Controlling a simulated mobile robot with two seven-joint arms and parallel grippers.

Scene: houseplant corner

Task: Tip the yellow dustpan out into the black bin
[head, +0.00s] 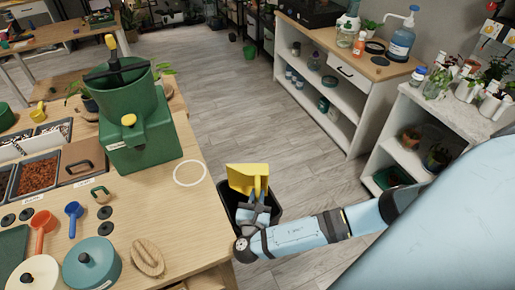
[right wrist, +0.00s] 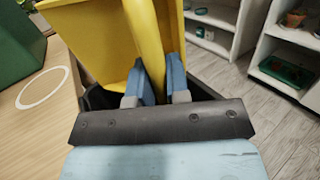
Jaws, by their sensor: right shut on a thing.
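The yellow dustpan (head: 246,178) is held above the black bin (head: 232,196), which stands on the floor beside the table's right edge. My right gripper (head: 258,196) is shut on the dustpan's handle. In the right wrist view the gripper's blue fingers (right wrist: 161,84) close around the yellow handle, and the dustpan's pan (right wrist: 95,38) is steeply tilted. The bin's dark rim (right wrist: 98,97) shows behind the fingers. The inside of the bin is mostly hidden, and I cannot see whether anything lies in the pan. My left gripper is not in view.
The wooden table (head: 172,218) holds a green planter-like machine (head: 140,130), a white ring mark (head: 189,173), a teal lidded pot (head: 92,264) and trays of soil. White shelves (head: 335,95) stand at the right. The grey floor (head: 225,90) between is clear.

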